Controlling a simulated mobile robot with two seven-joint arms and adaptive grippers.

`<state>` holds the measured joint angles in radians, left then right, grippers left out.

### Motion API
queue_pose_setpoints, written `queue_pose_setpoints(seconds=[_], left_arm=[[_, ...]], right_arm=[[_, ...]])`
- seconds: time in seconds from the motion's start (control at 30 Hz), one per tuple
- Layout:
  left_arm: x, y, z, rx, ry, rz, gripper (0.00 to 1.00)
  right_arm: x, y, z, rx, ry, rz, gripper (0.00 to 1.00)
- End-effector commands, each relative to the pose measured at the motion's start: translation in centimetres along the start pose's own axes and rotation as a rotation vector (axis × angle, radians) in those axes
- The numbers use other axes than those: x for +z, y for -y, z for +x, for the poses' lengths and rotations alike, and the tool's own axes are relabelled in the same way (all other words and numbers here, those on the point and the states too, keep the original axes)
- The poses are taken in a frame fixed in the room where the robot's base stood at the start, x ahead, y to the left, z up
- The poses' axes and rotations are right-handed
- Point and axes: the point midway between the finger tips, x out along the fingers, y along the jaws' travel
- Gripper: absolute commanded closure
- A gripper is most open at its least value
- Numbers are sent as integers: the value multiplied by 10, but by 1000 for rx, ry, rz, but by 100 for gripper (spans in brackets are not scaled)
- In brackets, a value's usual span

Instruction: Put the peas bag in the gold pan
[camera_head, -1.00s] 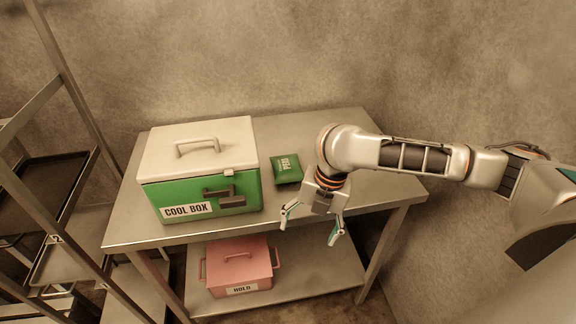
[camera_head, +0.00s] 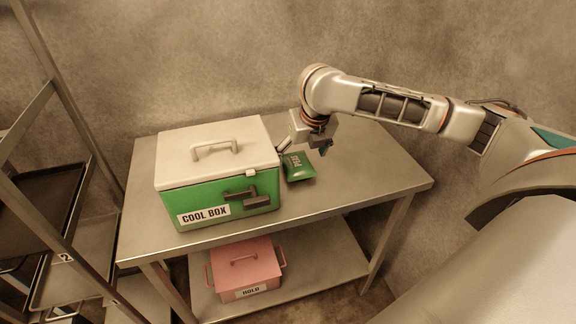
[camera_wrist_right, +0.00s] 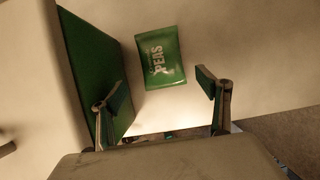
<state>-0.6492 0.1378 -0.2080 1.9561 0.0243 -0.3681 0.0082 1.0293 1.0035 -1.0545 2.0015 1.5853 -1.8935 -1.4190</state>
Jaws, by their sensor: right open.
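The green peas bag (camera_head: 299,168) lies on the metal table, close to the right side of the cool box. It also shows in the right wrist view (camera_wrist_right: 160,57), with its PEAS lettering facing the camera. My right gripper (camera_head: 306,148) is open and empty at the bag's far side, pointing down. In the right wrist view the open fingers (camera_wrist_right: 160,92) lie to either side of the bag's span, with the bag beyond their tips. I cannot tell the exact height gap. No gold pan is in view. My left gripper is not in view.
The green cool box (camera_head: 225,211) with its closed white lid (camera_head: 245,165) stands close to my right gripper's left finger. A closed pink HOLD box (camera_head: 232,275) is on the lower shelf. The tabletop (camera_head: 365,185) is clear at right. A tray rack (camera_head: 70,110) stands left.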

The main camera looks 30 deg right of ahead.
Motion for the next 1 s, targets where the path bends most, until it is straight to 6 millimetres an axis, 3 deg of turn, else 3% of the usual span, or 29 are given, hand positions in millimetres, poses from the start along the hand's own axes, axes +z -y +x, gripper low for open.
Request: queue_pose_setpoints(seconds=[0.6,0.93,1.0], left_arm=[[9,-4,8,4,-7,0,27],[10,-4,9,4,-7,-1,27],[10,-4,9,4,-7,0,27]], right_arm=[[6,3,71,0,-1,1,24],[6,3,77,0,1,0,24],[6,3,77,0,1,0,40]])
